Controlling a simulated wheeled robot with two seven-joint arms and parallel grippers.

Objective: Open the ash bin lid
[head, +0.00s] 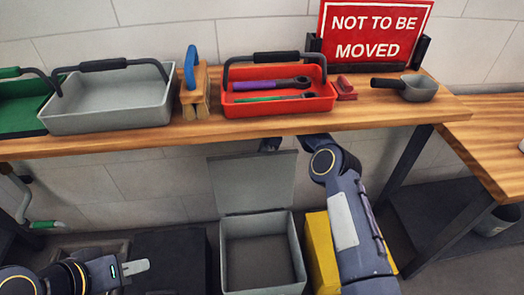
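The ash bin (262,290) is a grey open-topped box on the floor below the bench, and I see into its empty-looking inside. Its grey lid (252,185) stands raised at the back, close to upright, with its upper edge near the bench front. My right arm reaches in beside the lid. My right gripper (270,146) is a small dark shape at the lid's top right, under the bench edge; its fingers are mostly hidden, and I cannot tell whether it touches the lid. My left gripper (135,267) is low at the left, away from the bin, seen side-on with nothing visible in it.
The wooden bench (150,140) overhangs the lid. It carries a grey tray (110,120), a brush (200,95), a red tool tray (275,110) and a scoop (415,90). A yellow box (321,250) stands right of the bin, partly behind my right arm.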

